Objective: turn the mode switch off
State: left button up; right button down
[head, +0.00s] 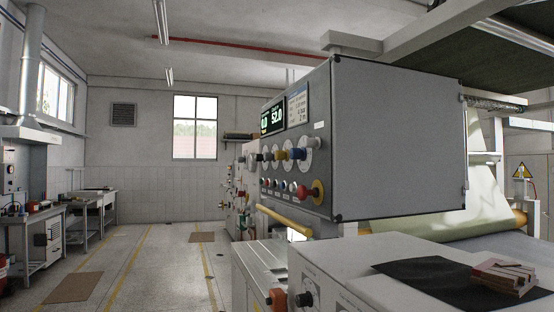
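A grey control box (400,135) stands right of centre in the head view, its control face turned left and seen at a steep slant. The face carries a lit display (272,119), a row of knobs (281,155) in differing colours, and a lower row of small buttons (280,184). A red button (304,192) sits on a yellow plate near the lower front corner. A black knob (306,299) shows on the lower cabinet. I cannot tell which control is the mode switch or how it is set. Neither gripper is in view.
A yellow bar (285,220) runs below the box. The pale cabinet top (350,262) holds a dark sheet (418,278) and stacked reddish blocks (503,274). A pale paper web (440,232) lies behind. An open aisle (160,270) runs left, with workbenches (95,197) beyond.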

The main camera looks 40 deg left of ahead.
aim_at(268, 156)
jog(key=i+j+z, duration=0.1)
jog(key=j+z, duration=0.3)
jog(key=j, duration=1.7)
